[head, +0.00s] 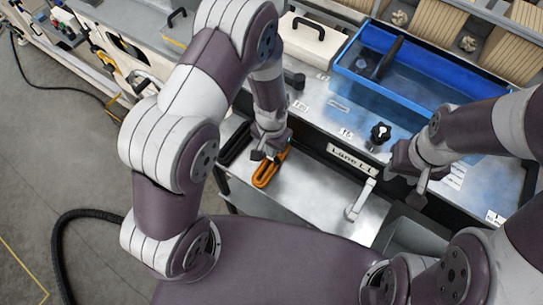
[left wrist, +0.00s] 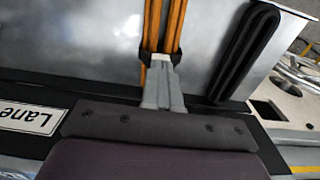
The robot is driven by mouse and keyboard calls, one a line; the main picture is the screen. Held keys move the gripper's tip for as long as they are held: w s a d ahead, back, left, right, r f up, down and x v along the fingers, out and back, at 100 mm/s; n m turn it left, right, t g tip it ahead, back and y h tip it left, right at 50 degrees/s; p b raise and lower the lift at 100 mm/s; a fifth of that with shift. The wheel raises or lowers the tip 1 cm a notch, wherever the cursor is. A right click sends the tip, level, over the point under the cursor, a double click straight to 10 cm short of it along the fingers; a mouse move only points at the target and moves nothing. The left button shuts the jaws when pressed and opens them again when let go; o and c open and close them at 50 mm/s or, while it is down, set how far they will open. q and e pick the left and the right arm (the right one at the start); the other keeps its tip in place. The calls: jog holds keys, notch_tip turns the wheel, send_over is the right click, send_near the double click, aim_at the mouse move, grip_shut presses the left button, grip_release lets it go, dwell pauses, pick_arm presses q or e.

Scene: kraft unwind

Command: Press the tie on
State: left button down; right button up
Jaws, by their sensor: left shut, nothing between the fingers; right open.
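An orange looped bundle (head: 265,173) lies on the metal shelf (head: 315,195) under the machine's front. In the left wrist view its orange strands (left wrist: 173,22) run away from the camera, and a dark band, seemingly the tie (left wrist: 150,56), crosses them. My left gripper (head: 265,154) is over the near-machine end of the bundle. In the left wrist view its fingers (left wrist: 162,62) are shut and empty, with the tips at the dark band. I cannot tell whether they touch it. My right gripper (head: 418,196) is open and empty, off to the right in front of the machine.
A long black looped piece (left wrist: 245,52) lies beside the bundle. A "Lane L1" label (head: 351,158) and a black knob (head: 381,132) are on the machine front. A pale lever (head: 360,200) stands right of the bundle. A blue bin (head: 400,85) sits above.

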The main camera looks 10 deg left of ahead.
pick_arm(q)
jog(key=shift+f, duration=0.35)
jog(key=shift+s+f, duration=0.1)
dwell(1.1)
notch_tip(320, 180, up, 7)
jog(key=p, duration=0.6)
dwell(0.4)
